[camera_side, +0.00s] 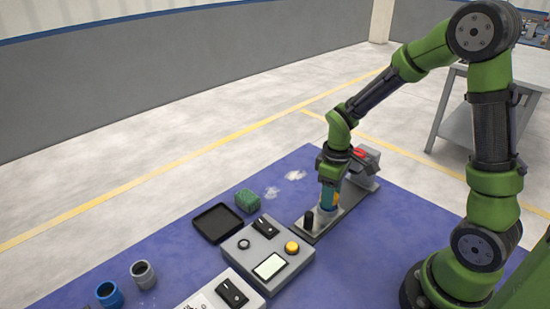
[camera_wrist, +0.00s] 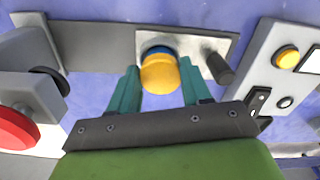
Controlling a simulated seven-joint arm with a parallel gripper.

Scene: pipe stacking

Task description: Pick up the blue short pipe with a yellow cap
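The blue short pipe (camera_wrist: 157,50) with its yellow cap (camera_wrist: 160,73) stands on a grey plate (camera_wrist: 100,45). My gripper (camera_wrist: 159,65) reaches down around the pipe, with one teal finger on each side of the cap. The fingers are apart and very close to the cap's sides; I cannot tell whether they press on it. In the side view my gripper (camera_side: 329,197) points down over the plate. Most of the pipe's blue body is hidden below the cap.
A dark peg (camera_side: 309,220) stands on the plate near the pipe. A grey device with a red part (camera_side: 360,153) stands at the plate's other end.

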